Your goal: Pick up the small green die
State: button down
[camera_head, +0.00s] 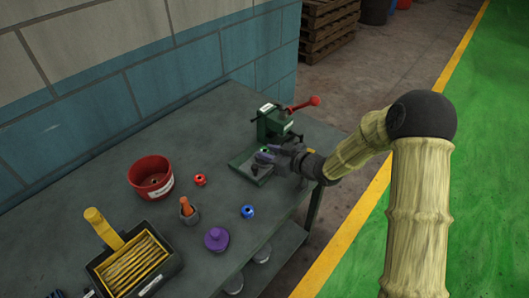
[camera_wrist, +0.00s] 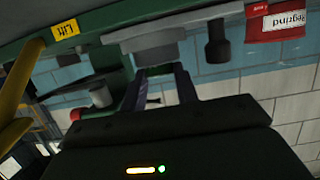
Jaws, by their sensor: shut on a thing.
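A bit of bright green, which looks like the small green die (camera_head: 264,149), shows at my gripper (camera_head: 266,156) in the head view. The gripper is at the green bench machine (camera_head: 272,123), above its base plate. Its jaws are shut on the die, which they mostly hide. In the wrist view both dark fingers (camera_wrist: 160,80) reach up toward a grey block of the machine. The die cannot be made out clearly between them there.
The machine has a red-knobbed lever (camera_head: 304,104). On the grey bench (camera_head: 95,165) stand a red bin (camera_head: 150,186), a red die (camera_head: 200,180), a blue die (camera_head: 248,211), an orange-handled tool (camera_head: 187,206), a purple knobbed piece (camera_head: 216,239) and a black-and-yellow box (camera_head: 163,279).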

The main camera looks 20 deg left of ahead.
jog(key=shift+r, duration=0.15)
notch_tip(320, 180, up, 10)
dwell(0.4)
jog(key=shift+a, duration=0.1)
dwell(0.3)
